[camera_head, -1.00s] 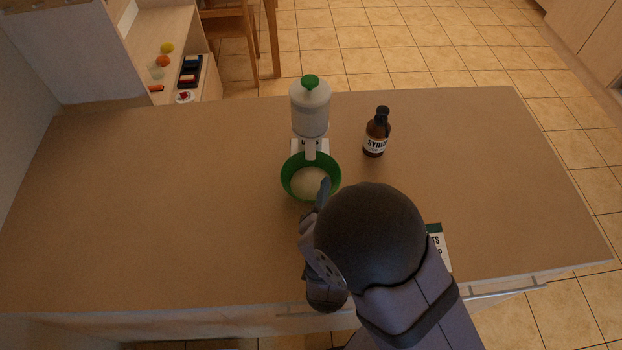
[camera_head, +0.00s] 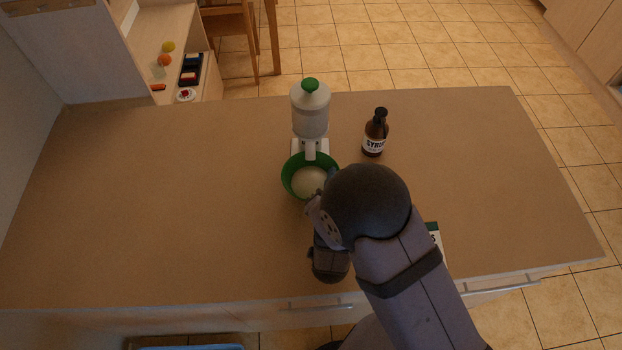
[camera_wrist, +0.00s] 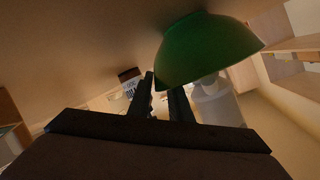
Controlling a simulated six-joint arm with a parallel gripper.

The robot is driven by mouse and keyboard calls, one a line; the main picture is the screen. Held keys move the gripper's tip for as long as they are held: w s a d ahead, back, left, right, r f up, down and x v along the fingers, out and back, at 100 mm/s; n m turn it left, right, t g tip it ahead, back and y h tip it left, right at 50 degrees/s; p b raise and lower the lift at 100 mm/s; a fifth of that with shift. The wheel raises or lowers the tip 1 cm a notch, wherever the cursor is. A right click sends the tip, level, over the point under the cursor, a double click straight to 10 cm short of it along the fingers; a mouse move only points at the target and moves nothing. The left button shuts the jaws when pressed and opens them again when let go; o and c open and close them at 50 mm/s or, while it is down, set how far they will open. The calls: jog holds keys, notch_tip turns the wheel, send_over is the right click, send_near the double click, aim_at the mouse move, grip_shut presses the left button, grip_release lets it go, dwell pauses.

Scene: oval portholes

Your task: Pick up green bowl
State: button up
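The green bowl (camera_head: 288,184) stands on the table, right in front of the dispenser, with a pale round shape inside it. In the wrist view, which is turned over, the bowl (camera_wrist: 205,50) fills the upper middle, close by. My gripper (camera_wrist: 164,84) shows two dark fingers with a narrow gap between them, near the left end of the bowl's rim. I cannot tell whether they touch the rim. In the head view, my arm's wrist hides the fingertips and covers the bowl's near right edge.
A white dispenser with a green cap (camera_head: 311,108) stands directly behind the bowl. A brown syrup bottle (camera_head: 375,135) stands to its right. The left side of the table (camera_head: 150,200) is clear.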

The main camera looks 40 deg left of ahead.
grip_shut()
jog(key=shift+r, duration=0.15)
jog(key=shift+r+b, duration=0.45)
jog(key=shift+b, duration=0.1)
jog(key=s+d+b, duration=0.1)
jog(key=s, duration=0.1)
jog(key=s+d+b, duration=0.1)
jog(key=s+d, duration=0.1)
jog(key=s+d+b, duration=0.1)
jog(key=s, duration=0.2)
jog(key=shift+d+f, duration=0.15)
jog(key=shift+d, duration=0.05)
notch_tip(320, 180, up, 14)
jog(key=p, duration=0.7)
jog(key=shift+w, duration=0.2)
